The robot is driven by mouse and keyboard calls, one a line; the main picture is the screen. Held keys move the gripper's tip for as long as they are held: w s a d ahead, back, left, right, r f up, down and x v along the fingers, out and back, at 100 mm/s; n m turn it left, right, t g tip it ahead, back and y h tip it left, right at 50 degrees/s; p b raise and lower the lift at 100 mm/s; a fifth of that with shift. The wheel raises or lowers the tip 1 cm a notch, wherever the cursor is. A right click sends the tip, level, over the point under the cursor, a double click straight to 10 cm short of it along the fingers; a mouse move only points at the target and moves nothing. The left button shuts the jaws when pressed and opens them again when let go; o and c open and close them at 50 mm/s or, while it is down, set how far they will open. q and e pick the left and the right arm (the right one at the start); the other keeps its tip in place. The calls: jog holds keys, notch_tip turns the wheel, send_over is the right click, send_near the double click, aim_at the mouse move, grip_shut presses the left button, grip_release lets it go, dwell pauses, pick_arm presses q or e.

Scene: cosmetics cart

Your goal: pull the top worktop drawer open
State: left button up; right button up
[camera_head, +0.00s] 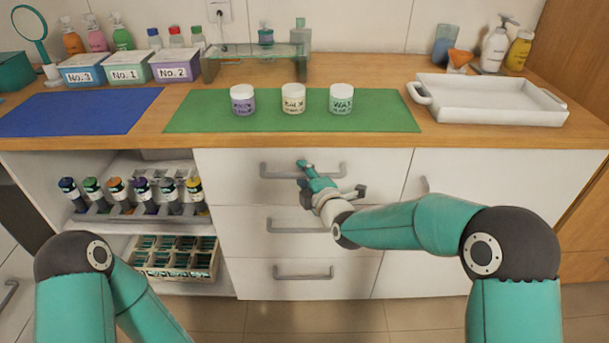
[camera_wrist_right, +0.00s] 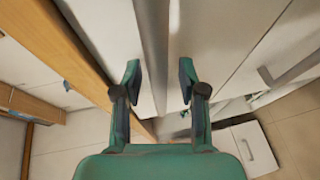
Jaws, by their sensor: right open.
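The top worktop drawer (camera_head: 235,165) has a white front below the wooden worktop and looks shut, flush with the drawers below. Its grey bar handle (camera_head: 275,173) is partly hidden behind my right gripper (camera_head: 331,178). In the right wrist view the handle (camera_wrist_right: 153,40) runs between the two spread fingers of my right gripper (camera_wrist_right: 159,70). Gaps show on both sides of the bar, and the gripper is open. Only links of my left arm show at the lower left of the head view; its gripper is out of view.
Two lower drawers have bar handles (camera_head: 290,228) (camera_head: 303,275). Open shelves at left hold a rack of bottles (camera_head: 130,210) and a divided box (camera_head: 175,270). Three jars stand on the green mat (camera_head: 210,120). A white tray (camera_head: 490,110) sits at right.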

grip_shut()
jog(key=shift+s+f, duration=0.1)
jog(key=shift+f, duration=0.05)
dwell(0.4)
